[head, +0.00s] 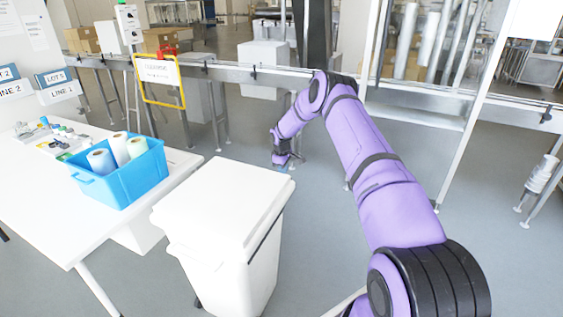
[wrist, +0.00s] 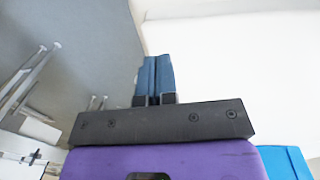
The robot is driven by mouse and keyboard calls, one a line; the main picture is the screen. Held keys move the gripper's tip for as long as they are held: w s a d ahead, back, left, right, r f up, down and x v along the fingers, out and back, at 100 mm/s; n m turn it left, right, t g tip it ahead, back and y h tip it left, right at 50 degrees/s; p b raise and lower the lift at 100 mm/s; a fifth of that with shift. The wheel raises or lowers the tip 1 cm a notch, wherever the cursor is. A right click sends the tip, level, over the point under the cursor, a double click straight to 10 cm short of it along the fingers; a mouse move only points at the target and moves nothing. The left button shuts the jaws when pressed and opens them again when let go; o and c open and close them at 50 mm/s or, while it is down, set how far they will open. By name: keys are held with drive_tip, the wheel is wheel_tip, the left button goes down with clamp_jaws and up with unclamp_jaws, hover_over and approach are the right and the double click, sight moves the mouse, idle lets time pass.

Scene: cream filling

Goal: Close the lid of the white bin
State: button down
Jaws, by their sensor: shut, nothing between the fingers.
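The white bin (head: 235,270) stands upright on the floor in the middle foreground, right of the table. Its white lid (head: 220,200) lies down over the top, and I see no clear opening under it from here. My gripper (head: 284,167) is just beyond the lid's far right corner; whether it touches the lid cannot be told. In the wrist view my gripper's blue fingers (wrist: 154,76) are together with nothing between them. A large white surface (wrist: 240,70), apparently the bin, fills the right of that view beside and beyond the fingertips.
A white table (head: 45,210) on the left holds a blue crate (head: 125,185) with several rolls, and small items lie behind it. A metal conveyor rail (head: 220,70) crosses behind the bin. The grey floor (head: 330,240) right of the bin is clear.

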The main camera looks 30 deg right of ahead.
sight(284, 176)
drive_tip(key=shift+w+d+f, duration=0.1)
drive_tip(key=shift+d+f, duration=0.05)
drive_tip(key=shift+f, duration=0.45)
drive_tip(key=shift+d+f, duration=0.15)
drive_tip(key=shift+f, duration=0.85)
drive_tip(key=shift+a, duration=0.1)
drive_tip(key=shift+r, duration=0.65)
wheel_tip(284, 176, up, 14)
drive_tip(key=shift+w+d, duration=0.15)
drive_tip(key=shift+d, duration=0.1)
